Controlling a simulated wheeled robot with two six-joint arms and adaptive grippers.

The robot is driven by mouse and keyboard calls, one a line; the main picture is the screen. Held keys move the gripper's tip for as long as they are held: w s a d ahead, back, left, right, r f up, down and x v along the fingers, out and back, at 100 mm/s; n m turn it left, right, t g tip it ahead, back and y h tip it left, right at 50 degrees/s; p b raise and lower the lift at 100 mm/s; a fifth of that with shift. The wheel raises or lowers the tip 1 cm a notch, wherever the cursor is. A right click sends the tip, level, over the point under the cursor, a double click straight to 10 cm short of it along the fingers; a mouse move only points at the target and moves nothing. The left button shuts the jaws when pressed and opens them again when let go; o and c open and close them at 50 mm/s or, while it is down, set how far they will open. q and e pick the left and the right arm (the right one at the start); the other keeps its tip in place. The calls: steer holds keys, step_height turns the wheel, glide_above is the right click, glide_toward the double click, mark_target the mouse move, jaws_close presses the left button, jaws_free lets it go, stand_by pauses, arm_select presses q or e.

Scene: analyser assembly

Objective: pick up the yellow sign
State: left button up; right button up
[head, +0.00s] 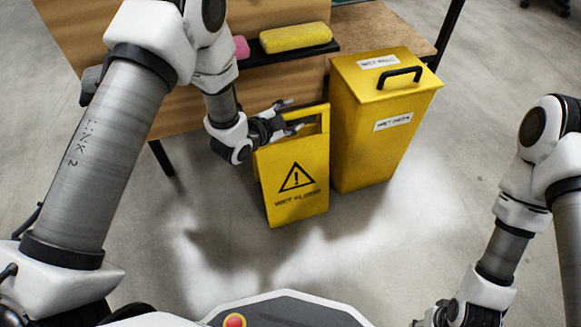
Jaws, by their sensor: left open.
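The yellow sign (296,187) stands upright on the floor in the middle of the head view. It has a black warning triangle, dark lettering and a handle opening at its top. My left gripper (289,117) is open at the sign's upper left, by the handle opening. Its fingers point right and cover part of the sign's top edge. I cannot tell whether they touch the sign.
A yellow bin (372,140) with a black lid handle stands close to the right of the sign. Behind is a wooden desk (290,88) with a dark shelf holding a yellow sponge (296,38) and a pink item (241,48). The floor in front is clear.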

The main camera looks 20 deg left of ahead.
arm_select(q)
jaws_close()
steer(key=shift+r, duration=0.2)
